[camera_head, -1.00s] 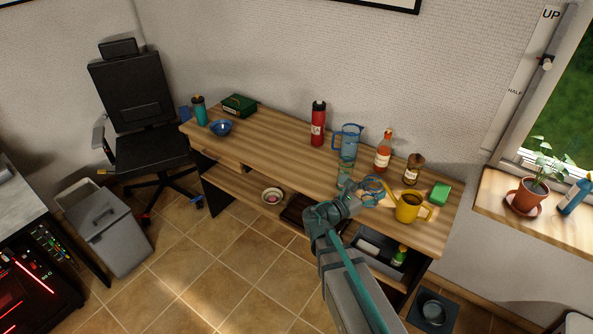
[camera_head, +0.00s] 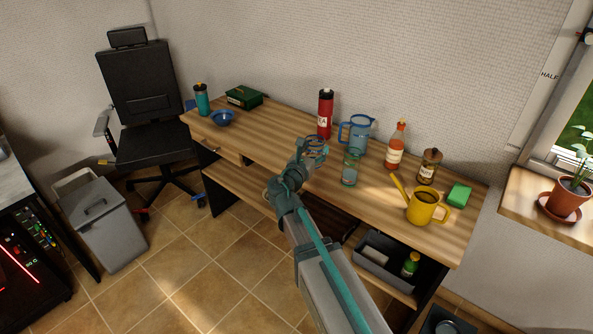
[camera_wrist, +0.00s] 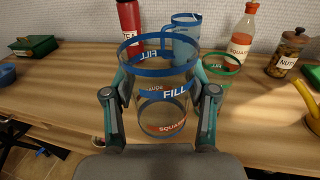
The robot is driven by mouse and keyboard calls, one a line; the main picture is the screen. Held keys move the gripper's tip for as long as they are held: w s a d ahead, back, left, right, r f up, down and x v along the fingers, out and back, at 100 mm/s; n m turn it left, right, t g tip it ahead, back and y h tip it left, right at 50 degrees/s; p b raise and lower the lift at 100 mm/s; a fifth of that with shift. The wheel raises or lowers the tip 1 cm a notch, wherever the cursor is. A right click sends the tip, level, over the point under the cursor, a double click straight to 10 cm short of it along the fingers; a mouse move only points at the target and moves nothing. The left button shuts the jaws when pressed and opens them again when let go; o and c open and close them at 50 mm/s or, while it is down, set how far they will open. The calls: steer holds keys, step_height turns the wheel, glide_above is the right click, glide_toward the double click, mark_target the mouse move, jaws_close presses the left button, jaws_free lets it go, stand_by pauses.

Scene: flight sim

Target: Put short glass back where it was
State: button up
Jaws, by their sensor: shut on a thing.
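A clear short glass with a blue rim and the word FILL on it (camera_wrist: 160,92) is between the fingers of my gripper (camera_wrist: 160,105) in the wrist view. The fingers are shut on its sides, and it looks upright. In the head view my gripper (camera_head: 311,155) and the glass (camera_head: 317,143) are over the front part of the wooden desk (camera_head: 272,130), in front of the red bottle. I cannot tell whether the glass base touches the desk. A second glass with a green rim (camera_head: 350,170) stands to its right, also in the wrist view (camera_wrist: 219,75).
A red bottle (camera_head: 325,115) and blue jug (camera_head: 358,133) stand behind. A blue bowl (camera_head: 222,118) is far left. The desk between bowl and red bottle is clear.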

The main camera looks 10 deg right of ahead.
steer(key=w+f+y, duration=0.1)
steer(key=w+f, duration=0.1)
steer(key=w, duration=0.4)
steer(key=w+f+n+t, duration=0.1)
steer(key=w+f, duration=0.2)
steer(key=w, duration=0.3)
steer(key=w+a+f+n+y, duration=0.1)
steer(key=w+f, duration=0.2)
steer(key=w, duration=0.2)
steer(key=shift+w+t+y, duration=0.3)
steer(key=shift+w+t, duration=0.1)
steer(key=shift+w+f, duration=0.2)
steer(key=shift+f, duration=1.65)
steer(key=o, duration=1.4)
steer(key=shift+f, duration=0.15)
steer(key=shift+c, duration=0.2)
